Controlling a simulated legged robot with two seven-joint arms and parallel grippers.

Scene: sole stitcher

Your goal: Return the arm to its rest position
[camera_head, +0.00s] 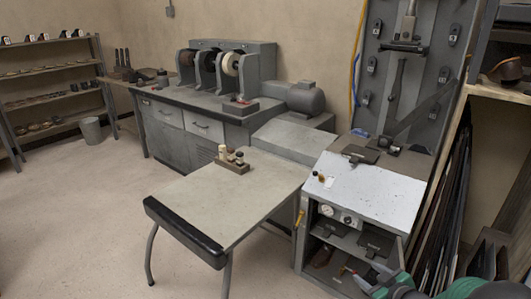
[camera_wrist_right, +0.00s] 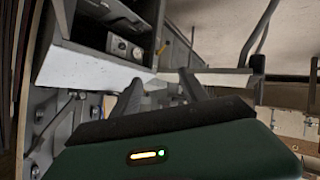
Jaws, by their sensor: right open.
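My right gripper (camera_head: 380,284) is at the bottom right of the head view, low in front of the grey cabinet (camera_head: 372,190) with the pale top. My green right arm (camera_head: 470,289) comes in from the lower right corner. In the right wrist view the two dark fingers of the right gripper (camera_wrist_right: 160,88) stand apart, with nothing held between them. The cabinet's pale panel (camera_wrist_right: 85,70) and gauge front (camera_wrist_right: 125,47) show beyond the fingers. My left gripper is in neither view.
A table (camera_head: 225,195) with a black padded edge stands left of the cabinet, with small bottles (camera_head: 232,160) on it. A grinding machine (camera_head: 225,70) is behind. Dark sheets (camera_head: 450,215) lean at the right, close to my arm. The floor (camera_head: 75,220) at left is clear.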

